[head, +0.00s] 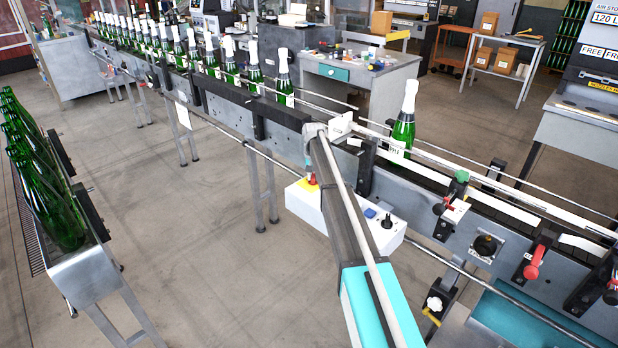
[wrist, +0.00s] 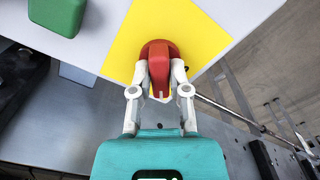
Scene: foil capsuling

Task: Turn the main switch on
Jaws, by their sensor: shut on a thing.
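The main switch is a red rotary knob (wrist: 159,60) on a yellow plate (wrist: 198,38), seen close in the wrist view. My gripper (wrist: 160,88) is shut on the knob, with one pale finger on each side of it. In the head view the white control box (head: 305,203) sits in front of the conveyor, and a small red part (head: 311,180) shows at its left end beside my arm. My arm hides the middle of the box, and little of the gripper shows there.
A green button (wrist: 60,14) is left of the switch in the wrist view. The box also has a blue button (head: 370,213) and a black knob (head: 387,222). A conveyor with a bottle (head: 403,130) runs behind. Green bottles (head: 45,185) stand in a rack at left.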

